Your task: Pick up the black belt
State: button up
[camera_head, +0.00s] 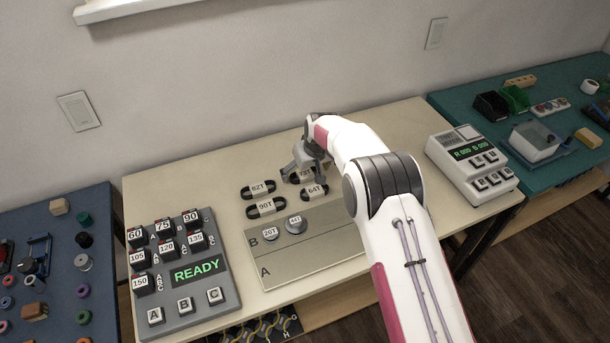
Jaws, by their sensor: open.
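Several black belts with white tags lie on the cream table. One tagged 82T (258,189) is at the upper left, with one tagged 90T (266,208) below it. One tagged 64T (314,191) is at the lower right. A fourth belt (300,176) at the upper right is partly hidden by my gripper, and its tag is hard to read. My gripper (291,173) is open and low over this upper right belt, with its fingers pointing down. I cannot tell whether the fingers touch the belt.
A metal plate (290,262) marked A and B carries two round pulleys, 20T (270,234) and another (296,225). A grey button panel (212,302) reading READY stands at the left. A white device (472,160) stands at the right. The table's back left is clear.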

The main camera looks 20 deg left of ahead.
aim_at(306, 174)
dwell(0.3)
jog(key=c, duration=1.2)
jog(key=shift+r, duration=0.1)
jog(key=shift+r, duration=4.9)
